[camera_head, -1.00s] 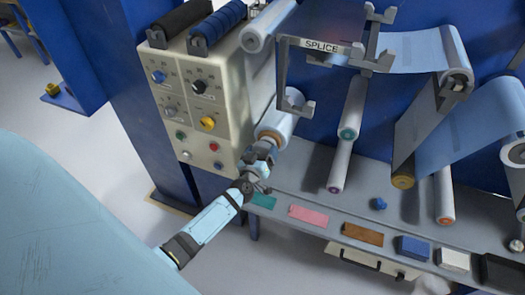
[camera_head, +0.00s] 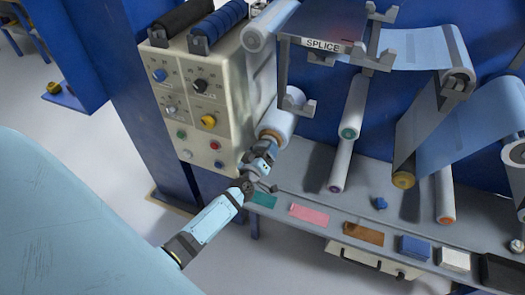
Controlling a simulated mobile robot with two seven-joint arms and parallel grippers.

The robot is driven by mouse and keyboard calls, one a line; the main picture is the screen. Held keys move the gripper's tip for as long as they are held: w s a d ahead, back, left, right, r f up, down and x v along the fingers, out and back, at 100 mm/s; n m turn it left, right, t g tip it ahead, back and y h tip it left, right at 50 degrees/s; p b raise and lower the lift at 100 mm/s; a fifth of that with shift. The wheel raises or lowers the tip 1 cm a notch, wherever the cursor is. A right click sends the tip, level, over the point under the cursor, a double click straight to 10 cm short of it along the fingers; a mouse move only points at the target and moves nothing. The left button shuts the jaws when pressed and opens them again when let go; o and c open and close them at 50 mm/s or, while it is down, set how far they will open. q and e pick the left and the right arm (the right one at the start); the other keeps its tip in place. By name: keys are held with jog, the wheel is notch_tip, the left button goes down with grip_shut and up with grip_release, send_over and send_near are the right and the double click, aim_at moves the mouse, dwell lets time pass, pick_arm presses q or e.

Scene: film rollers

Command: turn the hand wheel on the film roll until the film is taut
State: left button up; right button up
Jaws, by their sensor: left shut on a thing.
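The film roll (camera_head: 278,122) is a pale cylinder beside the control box, low at its right edge. My left gripper (camera_head: 262,154) is at the near end of this roll, and my arm reaches up to it from the lower left. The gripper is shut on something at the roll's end. The hand wheel itself is hidden behind the gripper, so I cannot make out its shape. Pale film (camera_head: 262,80) runs between the upper roller (camera_head: 266,27) and the film roll. My right gripper is not in view.
The control box (camera_head: 165,125) with knobs and buttons stands close left of my gripper. The splice table (camera_head: 325,20) and its brackets overhang at right. Colored pads, including a teal one (camera_head: 263,201) and a pink one (camera_head: 310,214), lie along the shelf edge.

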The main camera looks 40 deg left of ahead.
pick_arm(q)
jog(key=o, duration=0.8)
jog(key=shift+s, duration=0.1)
jog(key=v, duration=1.3)
jog(key=shift+s+b, duration=0.3)
jog(key=shift+s, duration=0.05)
jog(key=s+d+r+m+g+h+p, duration=0.1)
jog(key=s+d+m+g+h+p, duration=0.1)
jog(key=s+d+m+p, duration=0.1)
jog(key=s+d+r+m+g+h+p, duration=0.1)
jog(key=s+d+m+g+h+p, duration=0.1)
jog(key=s+d+m, duration=0.3)
jog(key=s+d+r+m+g+h+p, duration=0.1)
jog(key=s+d+m+g+h+p, duration=0.1)
jog(key=d, duration=0.4)
jog(key=shift+s+r+m+h+p, duration=0.2)
jog(key=shift+s+m+h+p, duration=0.25)
jog(key=shift+m, duration=0.25)
jog(key=shift+s+r+m+h+p, duration=0.15)
jog(key=shift+s+m+h+p, duration=0.2)
jog(key=shift+s+m, duration=0.3)
